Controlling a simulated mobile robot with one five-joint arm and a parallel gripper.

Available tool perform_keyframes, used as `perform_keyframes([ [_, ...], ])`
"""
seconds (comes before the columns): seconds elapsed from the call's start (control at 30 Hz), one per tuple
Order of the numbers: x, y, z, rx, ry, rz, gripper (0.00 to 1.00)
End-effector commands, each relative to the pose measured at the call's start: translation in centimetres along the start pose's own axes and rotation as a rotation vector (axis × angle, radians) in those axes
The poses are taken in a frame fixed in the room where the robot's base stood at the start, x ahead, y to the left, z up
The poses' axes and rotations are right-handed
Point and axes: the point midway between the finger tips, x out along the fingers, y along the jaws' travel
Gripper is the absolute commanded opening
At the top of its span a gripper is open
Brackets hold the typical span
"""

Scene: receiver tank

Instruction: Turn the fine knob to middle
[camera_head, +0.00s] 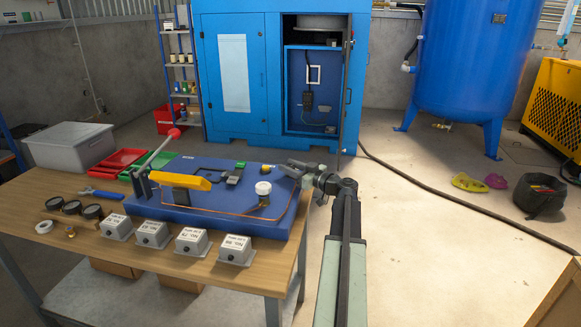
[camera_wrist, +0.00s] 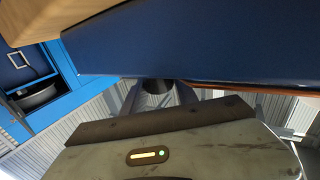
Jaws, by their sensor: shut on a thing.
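My gripper (camera_head: 293,168) reaches the right edge of the blue board (camera_head: 240,213) on the workbench. In the wrist view, the two grey fingers of my gripper (camera_wrist: 160,92) close around a small dark round knob (camera_wrist: 157,85) beside the edge of the blue board (camera_wrist: 200,45). It looks like the fine knob, but its label and pointer are not visible, so I cannot tell its setting. In the head view my gripper hides this knob. A white round knob (camera_head: 263,188) stands on the board, apart from my gripper.
Several grey labelled boxes (camera_head: 191,241) line the front of the wooden workbench (camera_head: 100,240). A blue cabinet (camera_head: 235,75) stands behind.

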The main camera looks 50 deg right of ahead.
Motion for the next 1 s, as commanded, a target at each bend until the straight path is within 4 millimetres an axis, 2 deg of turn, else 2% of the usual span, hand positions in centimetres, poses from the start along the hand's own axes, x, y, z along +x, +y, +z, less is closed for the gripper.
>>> perform_keyframes([
  [0.03, 0.03, 0.61, 0.15, -0.002, -0.002, -0.040, 0.00],
  [0.5, 0.11, 0.64, 0.14, -0.001, 0.013, -0.457, 0.00],
  [0.7, 0.09, 0.53, 0.11, -0.001, 0.019, -0.581, 0.00],
  [1.0, 0.07, 0.37, 0.06, -0.001, 0.024, -0.677, 0.00],
])
